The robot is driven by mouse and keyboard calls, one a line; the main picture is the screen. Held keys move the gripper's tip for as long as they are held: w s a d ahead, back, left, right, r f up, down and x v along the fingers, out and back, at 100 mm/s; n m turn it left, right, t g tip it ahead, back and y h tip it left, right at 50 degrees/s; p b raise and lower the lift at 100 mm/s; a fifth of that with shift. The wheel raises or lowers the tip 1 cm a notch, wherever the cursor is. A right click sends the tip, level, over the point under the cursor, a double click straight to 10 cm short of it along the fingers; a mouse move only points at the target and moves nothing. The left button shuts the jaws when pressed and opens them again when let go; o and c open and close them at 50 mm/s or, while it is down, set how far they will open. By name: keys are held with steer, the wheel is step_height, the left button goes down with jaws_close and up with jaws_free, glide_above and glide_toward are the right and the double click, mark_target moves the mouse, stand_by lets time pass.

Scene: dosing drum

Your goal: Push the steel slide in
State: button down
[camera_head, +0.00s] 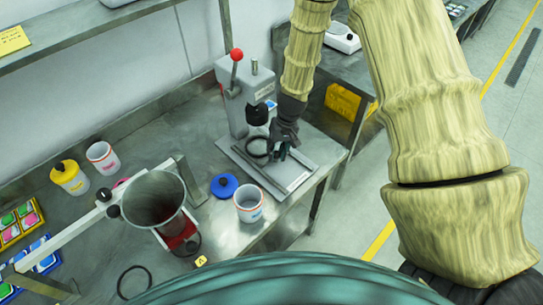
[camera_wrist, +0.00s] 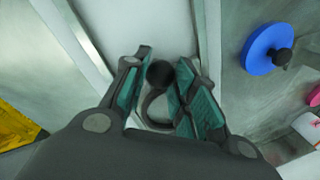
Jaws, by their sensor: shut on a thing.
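The steel slide (camera_head: 288,176) is a pale flat plate in the base of the grey press. In the wrist view its bare surface (camera_wrist: 106,22) runs between two metal side strips. A black ring (camera_head: 257,148) sits on the plate, beside my gripper in the head view. My gripper (camera_head: 279,154) is low over the plate, in front of the press column. In the wrist view its teal-padded fingers are closed about a small black ball knob (camera_wrist: 159,73). A dark ring part shows just below the knob. The fingers hide part of the knob and ring.
The grey press (camera_head: 234,98) has a red-knobbed lever. A blue lid (camera_head: 224,186) and a white cup (camera_head: 248,202) stand left of the slide. A funnel drum (camera_head: 153,199) stands farther left. The table's edge is close on the right.

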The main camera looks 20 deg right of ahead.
steer(key=shift+w+r, duration=0.1)
steer(key=shift+w, duration=0.2)
steer(key=c, duration=1.4)
jaws_free()
steer(key=shift+c, duration=0.2)
steer(key=o, duration=0.3)
steer(key=shift+a, duration=0.1)
steer(key=shift+s, duration=0.1)
step_height(320, 180, up, 12)
steer(key=d, duration=0.2)
steer(key=shift+d+f, duration=0.2)
steer(key=shift+s, duration=0.1)
steer(key=shift+s+d, duration=0.1)
